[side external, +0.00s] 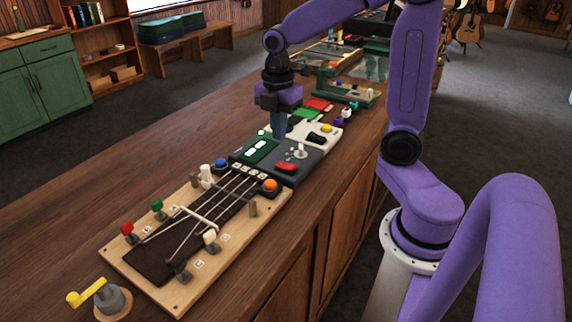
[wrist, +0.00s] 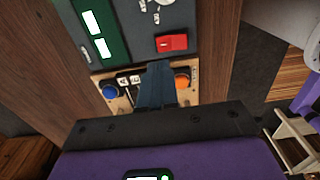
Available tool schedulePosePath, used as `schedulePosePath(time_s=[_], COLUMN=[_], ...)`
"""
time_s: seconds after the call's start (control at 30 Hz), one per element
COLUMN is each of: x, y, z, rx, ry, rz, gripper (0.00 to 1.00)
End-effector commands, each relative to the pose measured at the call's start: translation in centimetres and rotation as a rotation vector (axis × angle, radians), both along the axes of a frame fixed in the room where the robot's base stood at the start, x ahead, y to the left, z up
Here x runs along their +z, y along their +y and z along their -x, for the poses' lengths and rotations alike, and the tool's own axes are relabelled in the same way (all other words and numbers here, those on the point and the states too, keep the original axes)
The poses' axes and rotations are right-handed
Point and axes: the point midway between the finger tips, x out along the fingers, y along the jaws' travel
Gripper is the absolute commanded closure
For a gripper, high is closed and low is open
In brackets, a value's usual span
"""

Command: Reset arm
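My purple arm reaches in from the right in the side external view. My gripper (side external: 278,134) points down over the counter, above the far edge of a dark grey control box (side external: 303,169). Its blue-grey fingers look closed together with nothing visible between them. In the wrist view my gripper (wrist: 160,68) shows its fingers side by side. They overlap the near edge of the box and the board with the blue button (wrist: 109,90) and orange button (wrist: 182,81). Whether the fingertips touch anything cannot be told.
A wooden string board (side external: 180,303) with levers and knobs lies on the counter in front of the box. A yellow crank (side external: 86,294) stands at the near left. A white panel (side external: 331,135) and green fixture (side external: 350,93) stand farther back. The counter's left side is bare.

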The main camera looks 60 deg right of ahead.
Motion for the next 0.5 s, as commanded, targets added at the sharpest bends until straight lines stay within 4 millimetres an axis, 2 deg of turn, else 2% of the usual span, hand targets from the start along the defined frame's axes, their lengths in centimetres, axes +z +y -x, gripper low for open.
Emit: schedulePosePath(time_s=[0.17, 0.27, 0.37, 0.5], x=[0.0, -0.1, -0.2, -0.4], y=[0.3, 1.5, 3.4, 6.0], z=[0.3, 1.2, 3.0, 6.4], rx=[-0.005, -0.026, -0.069, -0.15], ry=[-0.001, -0.002, -0.005, -0.009], rz=[0.0, -0.001, -0.002, -0.007], gripper=[1.0, 1.0, 1.0, 1.0])
